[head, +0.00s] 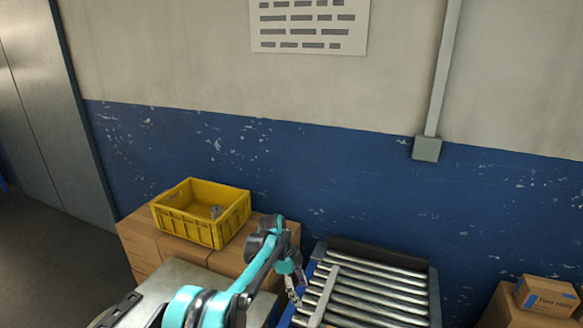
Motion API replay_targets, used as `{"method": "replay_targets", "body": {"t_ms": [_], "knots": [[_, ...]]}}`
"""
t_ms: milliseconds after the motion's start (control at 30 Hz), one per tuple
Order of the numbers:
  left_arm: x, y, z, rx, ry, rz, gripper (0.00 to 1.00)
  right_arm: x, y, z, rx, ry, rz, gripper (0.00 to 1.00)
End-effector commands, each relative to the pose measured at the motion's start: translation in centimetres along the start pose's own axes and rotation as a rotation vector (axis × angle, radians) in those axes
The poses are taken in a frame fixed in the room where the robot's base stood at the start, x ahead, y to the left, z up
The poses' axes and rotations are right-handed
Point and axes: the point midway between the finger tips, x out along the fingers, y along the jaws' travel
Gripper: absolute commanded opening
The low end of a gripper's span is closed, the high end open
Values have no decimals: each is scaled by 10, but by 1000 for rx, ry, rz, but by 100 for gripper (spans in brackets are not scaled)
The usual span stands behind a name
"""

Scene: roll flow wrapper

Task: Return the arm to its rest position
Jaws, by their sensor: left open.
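My left arm comes in from the bottom, teal and black, and bends down at its far end. My left gripper (297,291) is small in the picture and points down at the left edge of the roller conveyor (375,285). It is open, and I see nothing held in it. Whether it touches the conveyor edge I cannot tell. My right gripper is not in view.
A yellow crate (207,235) with a small grey item (216,211) inside stands on cardboard boxes (140,240) at left. A grey bar (324,297) lies across the rollers. A carton marked "Two rolls" (545,297) is at right. A blue-and-white wall closes the back.

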Motion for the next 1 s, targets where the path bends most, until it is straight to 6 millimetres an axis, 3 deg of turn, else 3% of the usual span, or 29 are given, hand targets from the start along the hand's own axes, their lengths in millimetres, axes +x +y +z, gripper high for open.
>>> {"method": "replay_targets", "body": {"t_ms": [33,200,400,500,733,900,1000], "knots": [[-21,10,1,-62,-12,-27,64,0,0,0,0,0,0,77],[-86,53,7,-337,-51,-151,64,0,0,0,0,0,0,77],[-142,119,18,-655,-61,-312,64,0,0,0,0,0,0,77],[-160,156,24,-807,-50,-397,64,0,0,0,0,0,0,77],[-176,245,43,-1142,16,-597,64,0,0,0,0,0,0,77],[-165,305,60,-1364,101,-740,64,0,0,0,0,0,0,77],[-155,331,69,-1466,155,-809,64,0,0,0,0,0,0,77]]}}
